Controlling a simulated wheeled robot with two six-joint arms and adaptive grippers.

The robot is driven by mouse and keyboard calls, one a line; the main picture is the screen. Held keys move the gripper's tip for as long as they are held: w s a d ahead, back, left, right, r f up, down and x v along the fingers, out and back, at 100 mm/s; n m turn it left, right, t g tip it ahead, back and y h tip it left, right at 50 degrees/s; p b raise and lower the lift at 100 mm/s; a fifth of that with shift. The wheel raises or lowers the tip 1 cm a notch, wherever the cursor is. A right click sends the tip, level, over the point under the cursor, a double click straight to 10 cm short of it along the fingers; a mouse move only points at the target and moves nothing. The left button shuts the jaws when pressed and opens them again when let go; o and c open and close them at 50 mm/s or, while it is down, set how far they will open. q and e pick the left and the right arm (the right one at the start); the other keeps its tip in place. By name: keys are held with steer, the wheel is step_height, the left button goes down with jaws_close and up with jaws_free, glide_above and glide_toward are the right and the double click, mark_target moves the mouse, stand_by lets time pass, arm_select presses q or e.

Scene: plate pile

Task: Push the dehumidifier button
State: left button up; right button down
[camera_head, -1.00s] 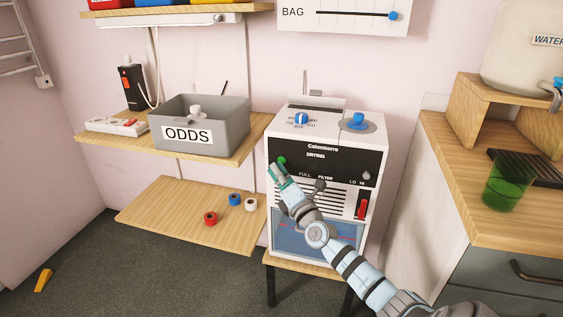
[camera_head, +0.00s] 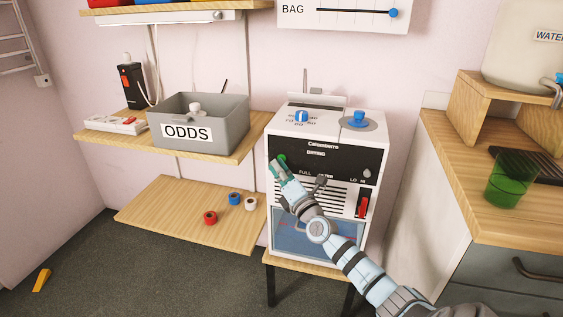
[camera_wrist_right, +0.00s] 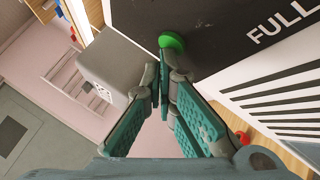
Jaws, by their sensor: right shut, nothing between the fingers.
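The dehumidifier is a white box with a black front panel (camera_head: 340,160), standing on a small wooden stand. Its round green button (camera_head: 282,158) is at the panel's left side, and it also shows in the right wrist view (camera_wrist_right: 172,41). My right gripper (camera_head: 277,166) is shut and empty, with teal fingers. Its fingertips (camera_wrist_right: 163,76) are right at the green button, just below it in the wrist view. I cannot tell whether they touch it. The fingers partly hide the button's lower edge. My left gripper is out of view.
A red switch (camera_head: 362,203) is at the dehumidifier's lower right, and blue knobs (camera_head: 359,118) are on its top. The grey ODDS bin (camera_head: 230,122) stands on a shelf close to the left. A wooden counter (camera_head: 440,150) with a green cup (camera_head: 511,180) is on the right.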

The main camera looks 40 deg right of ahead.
stand_by(0.4)
steer(key=shift+r, duration=0.1)
steer(key=shift+s+a+p, duration=0.3)
steer(key=shift+a, duration=0.1)
steer(key=shift+a, duration=0.1)
steer(key=s+a+p, duration=0.1)
steer(key=a, duration=0.1)
steer(key=s+a+p, duration=0.2)
steer(key=shift+s+a, duration=0.2)
steer(key=shift+a, duration=0.2)
